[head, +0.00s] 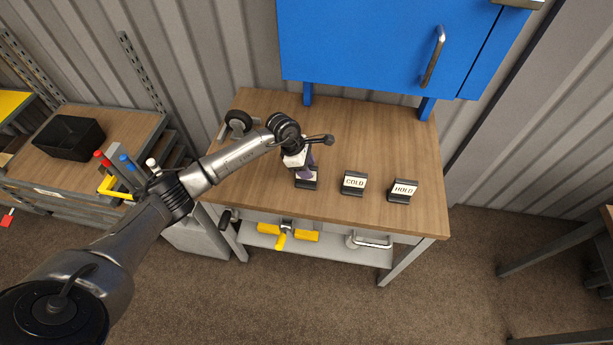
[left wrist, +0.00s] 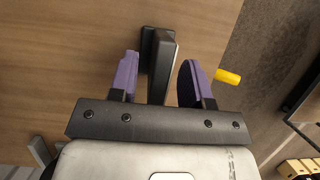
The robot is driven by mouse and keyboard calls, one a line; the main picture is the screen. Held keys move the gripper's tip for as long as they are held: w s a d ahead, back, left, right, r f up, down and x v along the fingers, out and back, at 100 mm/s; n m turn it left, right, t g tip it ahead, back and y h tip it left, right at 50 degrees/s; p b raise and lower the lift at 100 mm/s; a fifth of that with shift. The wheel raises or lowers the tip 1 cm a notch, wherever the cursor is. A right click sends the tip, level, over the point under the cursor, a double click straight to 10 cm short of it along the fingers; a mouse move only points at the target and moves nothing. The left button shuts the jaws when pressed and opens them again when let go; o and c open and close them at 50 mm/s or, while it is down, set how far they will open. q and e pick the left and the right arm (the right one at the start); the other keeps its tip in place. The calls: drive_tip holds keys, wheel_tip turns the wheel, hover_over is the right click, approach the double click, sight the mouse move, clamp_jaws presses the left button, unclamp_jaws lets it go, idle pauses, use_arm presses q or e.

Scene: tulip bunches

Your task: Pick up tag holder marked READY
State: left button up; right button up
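A small dark tag holder (head: 307,184) stands on the wooden bench, leftmost of three in a row. It is mostly hidden by my left gripper (head: 305,161), so its word cannot be read. The other two holders read COLD (head: 354,183) and HOLD (head: 403,190). In the left wrist view, the purple fingers of my left gripper (left wrist: 159,82) are apart. The dark tag holder (left wrist: 160,50) stands between them, with a gap visible on both sides. My right gripper is not in view.
The wooden bench (head: 255,190) has free room in front of the holders. A caster wheel (head: 238,122) lies at its back left. A blue cabinet (head: 370,40) hangs over the back edge. A side bench with a black bin (head: 68,138) stands at left.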

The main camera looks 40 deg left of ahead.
use_arm(q)
clamp_jaws()
idle(0.5)
